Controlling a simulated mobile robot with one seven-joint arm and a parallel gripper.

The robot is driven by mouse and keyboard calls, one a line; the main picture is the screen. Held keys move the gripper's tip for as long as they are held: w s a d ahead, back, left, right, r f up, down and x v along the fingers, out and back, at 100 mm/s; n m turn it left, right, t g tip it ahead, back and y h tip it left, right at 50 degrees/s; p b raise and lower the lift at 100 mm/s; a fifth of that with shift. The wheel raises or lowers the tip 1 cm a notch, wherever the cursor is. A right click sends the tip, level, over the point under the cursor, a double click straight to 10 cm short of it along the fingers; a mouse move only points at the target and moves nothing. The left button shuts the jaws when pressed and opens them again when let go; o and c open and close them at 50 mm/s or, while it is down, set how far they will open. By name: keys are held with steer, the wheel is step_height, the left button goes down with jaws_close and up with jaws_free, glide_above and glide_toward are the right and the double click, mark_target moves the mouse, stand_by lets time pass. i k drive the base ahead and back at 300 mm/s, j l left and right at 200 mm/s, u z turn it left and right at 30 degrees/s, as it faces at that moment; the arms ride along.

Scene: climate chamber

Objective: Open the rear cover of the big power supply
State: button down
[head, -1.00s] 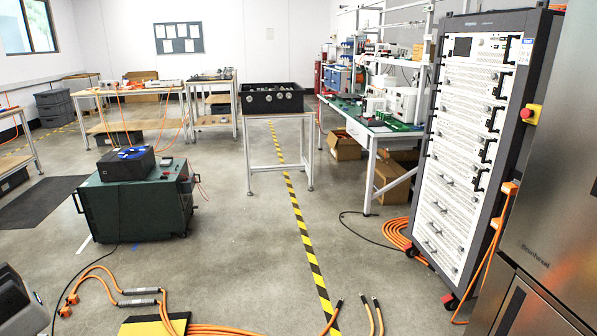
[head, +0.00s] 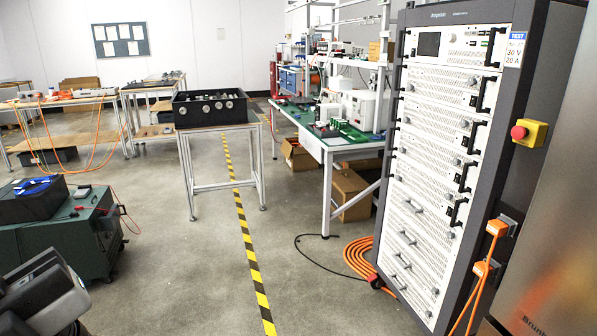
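The big power supply (head: 440,165) is a tall dark-grey rack on the right in the head view, filled with white front modules with black handles. Its front and its right side face me. The side carries a red emergency button on a yellow box (head: 529,132) and orange cables (head: 483,275) plugged in low down. Its rear and the rear cover are hidden. A dark grey and black part at the lower left edge looks like my own arm; my gripper's fingers cannot be made out.
A steel cabinet (head: 550,240) stands close at the right edge, beside the rack. Orange cable coils (head: 358,258) lie at the rack's foot. A workbench (head: 333,142), a table with a black crate (head: 212,108) and a green wheeled unit (head: 75,240) stand farther off. The middle floor is open.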

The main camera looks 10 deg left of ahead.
mark_target(109, 222)
steer(key=i+u, duration=0.25)
steer(key=i, duration=0.35)
steer(key=i+l+u, duration=0.2)
steer(key=i, duration=0.35)
steer(key=i+u, duration=0.9)
steer(key=i+l+u, duration=0.15)
steer(key=i+u, duration=0.15)
steer(key=i+l+u, duration=0.25)
steer(key=i, duration=0.2)
